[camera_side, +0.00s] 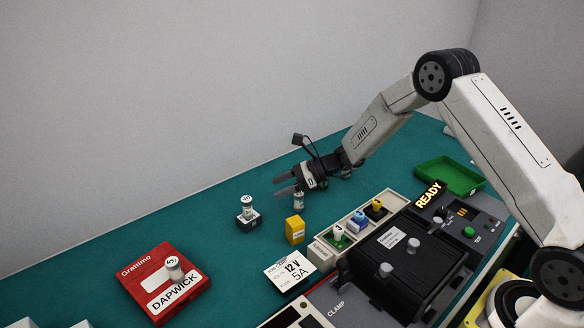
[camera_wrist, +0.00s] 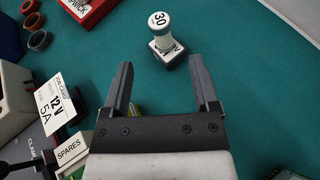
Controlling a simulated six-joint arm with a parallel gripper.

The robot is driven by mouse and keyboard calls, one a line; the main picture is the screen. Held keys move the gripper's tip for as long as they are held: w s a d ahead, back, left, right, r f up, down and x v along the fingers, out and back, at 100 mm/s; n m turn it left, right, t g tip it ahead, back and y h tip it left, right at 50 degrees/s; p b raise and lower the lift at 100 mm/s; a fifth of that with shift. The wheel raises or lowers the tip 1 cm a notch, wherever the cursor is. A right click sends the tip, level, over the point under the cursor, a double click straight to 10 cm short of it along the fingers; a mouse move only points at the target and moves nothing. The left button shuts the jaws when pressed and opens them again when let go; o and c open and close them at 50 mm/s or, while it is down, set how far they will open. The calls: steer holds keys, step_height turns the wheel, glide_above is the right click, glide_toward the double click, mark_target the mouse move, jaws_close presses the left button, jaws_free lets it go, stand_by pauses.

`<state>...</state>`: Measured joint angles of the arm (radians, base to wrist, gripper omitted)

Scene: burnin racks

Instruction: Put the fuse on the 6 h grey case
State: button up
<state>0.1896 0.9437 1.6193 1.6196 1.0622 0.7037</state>
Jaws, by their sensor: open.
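A white and silver fuse marked 30 (camera_wrist: 160,32) stands upright on a small dark block with a white label (camera_wrist: 167,55), beyond my fingertips in the wrist view. In the side view this fuse (camera_side: 247,205) and its block (camera_side: 248,222) are left of my gripper. My gripper (camera_side: 286,186) is open, with bare green mat between its fingers in the wrist view (camera_wrist: 163,78). Another small fuse (camera_side: 298,202) shows just below my fingers in the side view; the wrist view does not show it. A further fuse (camera_side: 174,268) stands on the red case (camera_side: 150,258). I cannot identify a 6 h grey case.
A yellow block (camera_side: 295,230), a 12 V 5A label plate (camera_side: 289,270) and a spares rack (camera_side: 330,232) stand near my gripper. A black clamp machine (camera_side: 405,262) fills the front right. A green tray (camera_side: 450,176) lies behind it. Pale objects are cut off at bottom left.

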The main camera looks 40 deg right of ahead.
steer(key=shift+s, duration=0.1)
